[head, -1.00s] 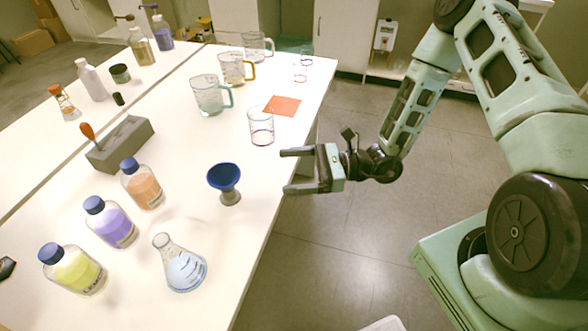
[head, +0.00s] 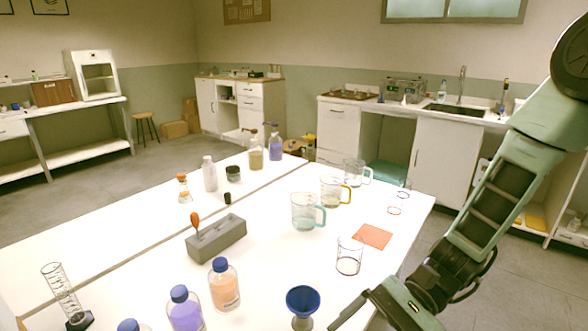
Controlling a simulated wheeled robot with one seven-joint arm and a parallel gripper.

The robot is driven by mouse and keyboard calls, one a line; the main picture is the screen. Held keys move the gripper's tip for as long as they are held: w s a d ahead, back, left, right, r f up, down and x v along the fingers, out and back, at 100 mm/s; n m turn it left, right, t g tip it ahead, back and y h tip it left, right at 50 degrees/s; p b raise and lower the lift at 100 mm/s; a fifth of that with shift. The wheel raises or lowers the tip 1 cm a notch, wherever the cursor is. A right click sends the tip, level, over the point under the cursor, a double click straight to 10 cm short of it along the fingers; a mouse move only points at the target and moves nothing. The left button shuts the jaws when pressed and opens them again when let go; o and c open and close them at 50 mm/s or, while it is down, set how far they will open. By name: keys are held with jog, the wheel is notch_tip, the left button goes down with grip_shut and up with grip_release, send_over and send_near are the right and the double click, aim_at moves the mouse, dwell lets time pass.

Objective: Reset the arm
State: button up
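One dark finger shows, reaching toward lower left; the other is cut off by the frame. No object shows at the visible finger. My arm (head: 490,195) comes down from the upper right, bent, and stays clear of the glassware. A second earlier view of the gripper shows its two fingers parallel and wide apart with nothing between them.
The white table (head: 120,250) holds an empty glass beaker (head: 349,257), an orange square (head: 372,236), glass mugs (head: 307,211), a grey block (head: 217,238) and capped bottles (head: 224,286). A sink counter (head: 450,110) stands behind. Grey floor is open around the table.

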jog(key=s+d+r+n+t+h, duration=0.1)
jog(key=s+r+n+t+h, duration=0.2)
jog(key=n, duration=0.4)
jog(key=s+d+r+n+t+h+p, duration=0.1)
jog(key=s+d+r+n+t+h, duration=0.1)
jog(key=r+n+h, duration=0.4)
jog(key=shift+s+r+n+t+h, duration=0.25)
jog(key=shift+s+n+t+h, duration=0.65)
jog(key=shift+s+n+h, duration=0.3)
